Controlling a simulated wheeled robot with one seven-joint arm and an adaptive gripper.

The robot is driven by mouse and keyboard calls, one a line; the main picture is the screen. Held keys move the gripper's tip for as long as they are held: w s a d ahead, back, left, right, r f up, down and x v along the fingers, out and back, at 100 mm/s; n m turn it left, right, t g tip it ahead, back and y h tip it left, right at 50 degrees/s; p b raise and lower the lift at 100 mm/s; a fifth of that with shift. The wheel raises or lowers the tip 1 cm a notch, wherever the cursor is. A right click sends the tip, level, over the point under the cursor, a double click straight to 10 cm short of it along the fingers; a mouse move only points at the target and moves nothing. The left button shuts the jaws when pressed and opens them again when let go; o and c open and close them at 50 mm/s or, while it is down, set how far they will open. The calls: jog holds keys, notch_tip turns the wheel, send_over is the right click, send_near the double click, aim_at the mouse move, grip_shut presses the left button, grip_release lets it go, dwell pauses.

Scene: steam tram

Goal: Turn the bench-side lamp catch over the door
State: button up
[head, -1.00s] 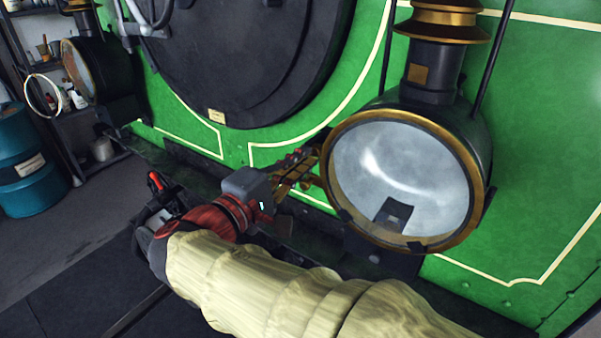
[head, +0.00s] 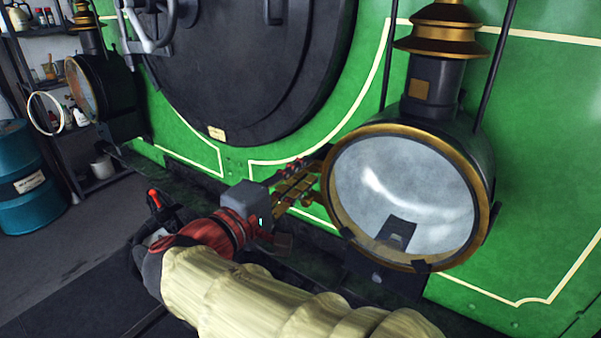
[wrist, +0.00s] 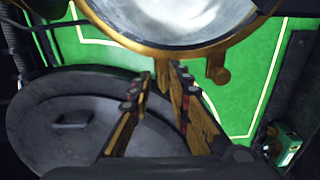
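The near lamp (head: 405,190) has a round glass door in a brass rim (head: 478,185) and stands at the right in the head view. Its rim (wrist: 112,35) crosses the top of the wrist view. A tapered brass piece (wrist: 163,78) points down from the rim between my fingertips. A rounded brass lug (wrist: 218,70) hangs from the rim to the right of my fingers. I cannot tell for sure which piece is the catch. My gripper (head: 306,180) is at the left edge of the lamp, its fingers open with a gap between them in the wrist view (wrist: 162,86).
A green front plate (head: 555,130) with cream lines lies behind the lamp. A big dark round door (head: 260,70) is at upper left. A second lamp (head: 88,85), shelves (head: 42,35) and a blue drum (head: 25,175) stand at far left.

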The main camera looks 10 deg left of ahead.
jog(key=shift+o, duration=0.3)
jog(key=shift+f, duration=0.1)
jog(key=shift+s+a, duration=0.1)
jog(key=shift+s, duration=0.1)
jog(key=v, duration=1.1)
jog(key=shift+s, duration=0.3)
jog(key=shift+a, duration=0.1)
